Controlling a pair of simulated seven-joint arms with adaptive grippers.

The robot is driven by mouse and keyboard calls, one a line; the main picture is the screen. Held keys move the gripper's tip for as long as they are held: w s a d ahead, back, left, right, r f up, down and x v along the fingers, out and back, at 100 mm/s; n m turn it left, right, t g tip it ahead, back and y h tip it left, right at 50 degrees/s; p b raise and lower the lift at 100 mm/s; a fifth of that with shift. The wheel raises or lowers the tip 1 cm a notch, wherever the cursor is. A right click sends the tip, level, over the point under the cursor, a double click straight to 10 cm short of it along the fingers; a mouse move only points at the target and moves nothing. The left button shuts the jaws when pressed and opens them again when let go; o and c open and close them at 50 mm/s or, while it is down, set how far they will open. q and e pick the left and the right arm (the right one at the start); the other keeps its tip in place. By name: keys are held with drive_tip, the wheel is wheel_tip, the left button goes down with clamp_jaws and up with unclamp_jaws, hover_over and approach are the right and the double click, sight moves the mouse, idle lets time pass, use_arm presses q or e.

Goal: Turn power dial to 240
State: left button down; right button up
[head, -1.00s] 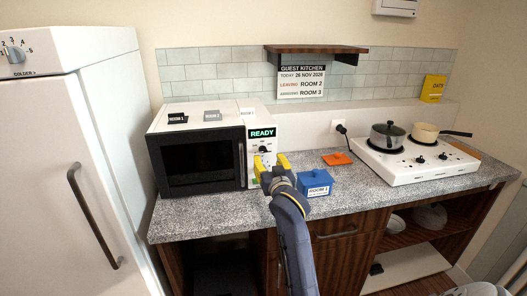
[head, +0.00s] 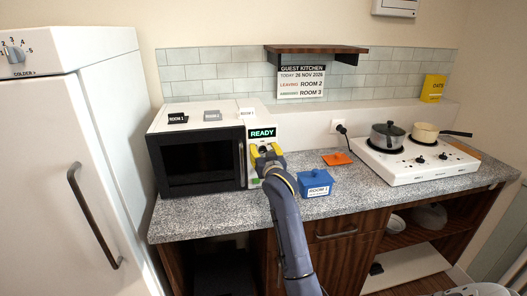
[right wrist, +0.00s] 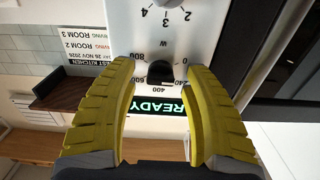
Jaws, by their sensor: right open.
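The microwave (head: 200,165) stands on the counter with a green READY display (head: 262,133) on its white right-hand panel. The black power dial (right wrist: 160,72) shows upside down in the right wrist view, with 0, 240, 400 and 800 and a W around it. I cannot make out clearly which mark it points to. My right gripper (head: 263,150) is in front of the panel and covers the dial in the head view. Its yellow fingers are open on both sides of the dial, with visible gaps and no clear contact. My left gripper is not in view.
A second dial (right wrist: 166,4) with small numbers is on the same panel. A blue lidded box (head: 316,184) sits right of my right gripper. A hob (head: 415,162) with two pots is farther right. A white fridge (head: 75,170) stands left. A shelf (head: 316,49) hangs above.

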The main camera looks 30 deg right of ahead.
clamp_jaws()
drive_tip(key=shift+r, duration=0.1)
drive_tip(key=shift+r, duration=0.1)
idle(0.3)
